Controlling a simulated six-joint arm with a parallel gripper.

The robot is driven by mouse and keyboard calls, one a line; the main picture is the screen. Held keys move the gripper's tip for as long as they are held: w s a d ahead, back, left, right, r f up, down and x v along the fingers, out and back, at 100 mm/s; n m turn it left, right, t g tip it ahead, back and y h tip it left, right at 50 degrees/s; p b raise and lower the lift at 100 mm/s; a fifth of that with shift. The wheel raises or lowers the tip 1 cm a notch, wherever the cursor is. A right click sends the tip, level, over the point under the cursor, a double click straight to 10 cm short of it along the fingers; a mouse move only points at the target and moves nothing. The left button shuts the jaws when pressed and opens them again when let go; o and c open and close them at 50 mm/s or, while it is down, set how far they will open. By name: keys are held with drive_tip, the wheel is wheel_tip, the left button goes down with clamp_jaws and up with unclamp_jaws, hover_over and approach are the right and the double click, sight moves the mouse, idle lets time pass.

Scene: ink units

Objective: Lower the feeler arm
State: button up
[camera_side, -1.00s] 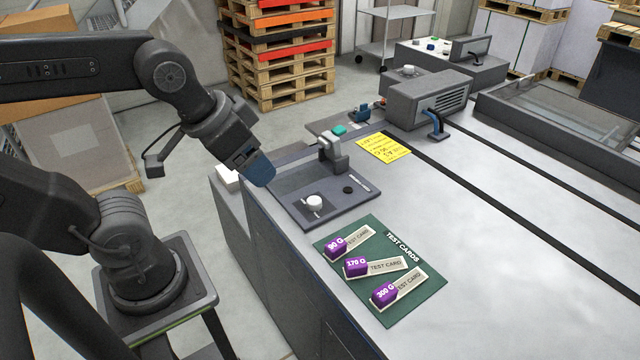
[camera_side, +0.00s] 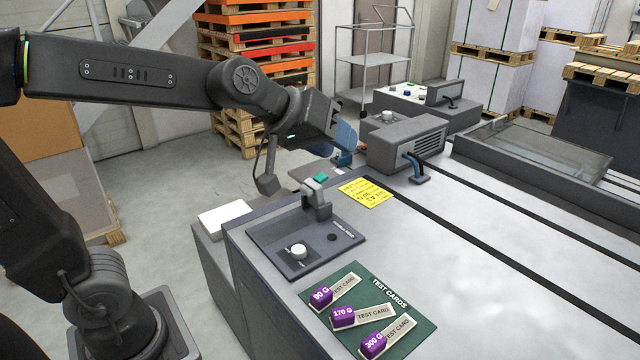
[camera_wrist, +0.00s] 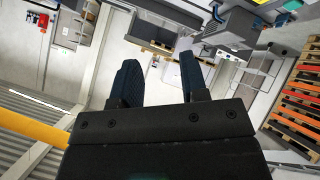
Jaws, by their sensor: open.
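My gripper (camera_side: 345,140), with blue fingers, is in the air above and beyond the post, touching nothing. In the wrist view my gripper (camera_wrist: 160,72) is open, with nothing between its fingers.
A yellow note (camera_side: 366,193) lies right of the post. A grey box (camera_side: 405,143) with a blue lever (camera_side: 415,167) stands behind it. A green mat (camera_side: 410,325) with several purple-tagged test cards is in front. Stacked pallets (camera_side: 260,60) stand behind on the floor.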

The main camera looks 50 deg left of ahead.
sight(327, 179)
drive_tip(key=w+a+r+n+t+y, duration=0.2)
drive_tip(key=w+n+t, duration=0.35)
drive_tip(key=w, duration=0.95)
drive_tip(key=w+a+f+n+g+y, duration=0.2)
drive_tip(key=w+a+f+n+y, duration=0.3)
drive_tip(key=n, duration=0.3)
drive_tip(key=w+a+f+n+g+y, duration=0.1)
drive_tip(key=w+a+f+n+y, duration=0.2)
drive_tip(key=w+f+n+y, duration=0.4)
drive_tip(key=s+a+f+n+g+y, duration=0.3)
drive_tip(key=f+n+g, duration=0.3)
drive_tip(key=f, duration=0.3)
drive_tip(key=s+a+f+n+g+y, duration=0.2)
drive_tip(key=s+f+n+g+y, duration=0.15)
drive_tip(key=f+n+g, duration=0.4)
drive_tip(key=shift+m+t+h, duration=0.25)
drive_tip(key=shift+m+t, duration=0.15)
drive_tip(key=shift+m, duration=0.1)
drive_tip(key=a, duration=1.3)
drive_tip(key=shift+a+f, duration=0.3)
drive_tip(key=shift+f, duration=0.05)
clamp_jaws()
